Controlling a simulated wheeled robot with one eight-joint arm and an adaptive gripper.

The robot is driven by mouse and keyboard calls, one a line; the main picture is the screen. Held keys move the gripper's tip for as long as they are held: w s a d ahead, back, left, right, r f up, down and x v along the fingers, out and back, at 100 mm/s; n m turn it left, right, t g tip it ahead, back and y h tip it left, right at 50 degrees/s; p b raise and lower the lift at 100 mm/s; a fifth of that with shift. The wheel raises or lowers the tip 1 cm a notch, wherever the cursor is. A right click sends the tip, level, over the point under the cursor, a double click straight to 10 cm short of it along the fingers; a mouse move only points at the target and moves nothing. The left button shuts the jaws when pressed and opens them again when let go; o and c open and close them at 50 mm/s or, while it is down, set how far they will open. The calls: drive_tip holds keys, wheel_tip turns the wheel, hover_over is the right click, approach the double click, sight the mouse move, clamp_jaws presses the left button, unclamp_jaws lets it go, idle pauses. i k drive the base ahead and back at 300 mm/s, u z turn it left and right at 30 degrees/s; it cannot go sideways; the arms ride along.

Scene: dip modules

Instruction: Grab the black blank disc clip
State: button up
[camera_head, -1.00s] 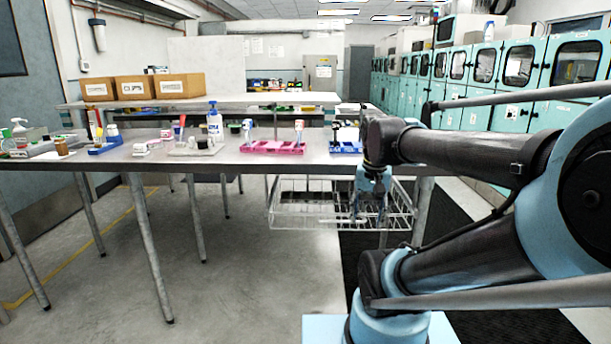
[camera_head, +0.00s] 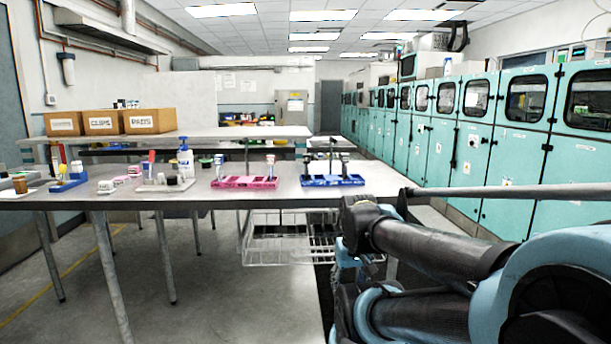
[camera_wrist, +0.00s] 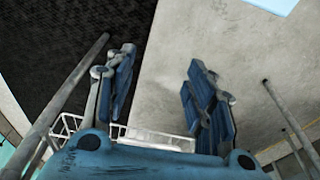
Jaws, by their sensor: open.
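I cannot single out a black blank disc clip; items on the table are too small to tell. The blue tray (camera_head: 333,181) at the right end of the table holds several dark upright pieces. Dark items also stand on the pale tray (camera_head: 165,185) at the left. My gripper (camera_wrist: 158,95) is open in the wrist view, with nothing between its blue fingers and bare floor beyond. In the head view it hangs below the table's right end, largely hidden by my arm.
The metal table (camera_head: 285,191) carries a pink tray (camera_head: 245,183) and a white bottle (camera_head: 185,160). A wire basket (camera_head: 280,245) hangs under its right part. Cardboard boxes (camera_head: 103,122) stand on the shelf behind. Teal cabinets (camera_head: 480,150) line the right side.

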sight(307, 158)
drive_tip(key=k, duration=0.55)
drive_tip(key=u, duration=0.6)
drive_tip(key=i, duration=1.05)
drive_tip(key=u, duration=0.4)
